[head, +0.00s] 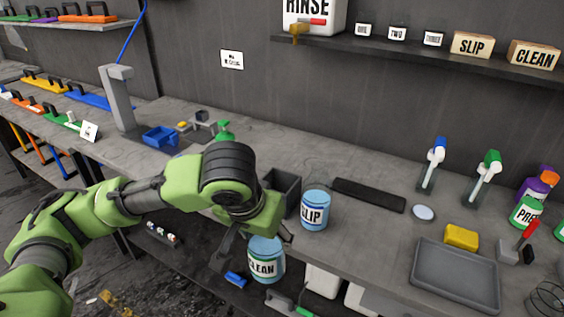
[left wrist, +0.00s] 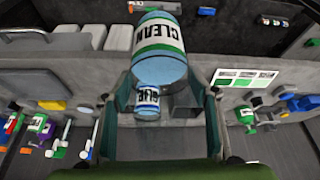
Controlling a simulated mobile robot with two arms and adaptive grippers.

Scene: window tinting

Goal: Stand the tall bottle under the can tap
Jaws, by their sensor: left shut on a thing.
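The bottle labelled CLEAN (head: 265,262) is pale blue with a white label and a green band. My left gripper (head: 262,236) is shut on it and holds it upright in front of the counter's edge. It also shows between the fingers in the left wrist view (left wrist: 160,50). The finger contact is not clear. A similar bottle labelled SLIP (head: 314,211) stands on the counter just beyond, and shows small in the left wrist view (left wrist: 148,101). The white RINSE can (head: 313,13) is on the wall shelf, with a brass tap (head: 299,30) and red lever. My right gripper is out of view.
A dark open box (head: 285,190) stands beside the SLIP bottle. A black flat pad (head: 368,195) lies behind. A grey tray (head: 455,275), yellow sponge (head: 461,236) and two spray bottles (head: 434,165) are to the right. Wooden SLIP (head: 471,45) and CLEAN (head: 533,54) blocks are on the shelf.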

